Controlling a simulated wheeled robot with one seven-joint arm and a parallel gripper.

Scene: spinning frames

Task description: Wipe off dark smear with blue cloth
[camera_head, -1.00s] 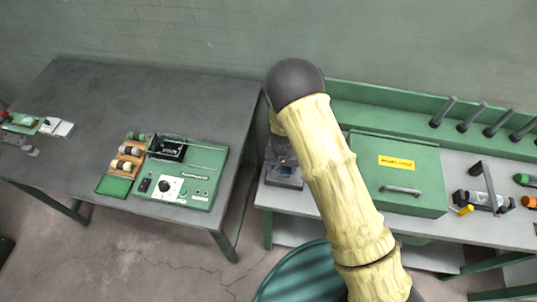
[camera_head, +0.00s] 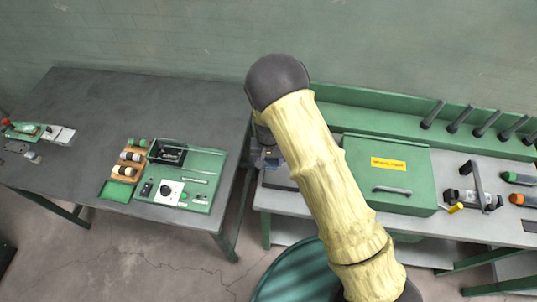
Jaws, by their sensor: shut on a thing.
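My gripper (camera_head: 267,152) is mostly hidden behind my arm, over the left end of the right-hand bench. It is shut, and a small bluish bit at its tip looks like the blue cloth (camera_head: 269,163); most of the cloth is hidden. A dark grey flat piece (camera_head: 279,180) lies on the bench just below the gripper. I cannot tell whether the gripper touches it. I cannot make out a dark smear; the arm covers part of this area.
A green box (camera_head: 390,175) with a yellow label stands on the right-hand bench (camera_head: 300,201), with a clamp-like tool (camera_head: 478,190) to its right. A grey table (camera_head: 90,120) on the left holds a green device (camera_head: 205,165). A teal round container (camera_head: 295,275) stands below.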

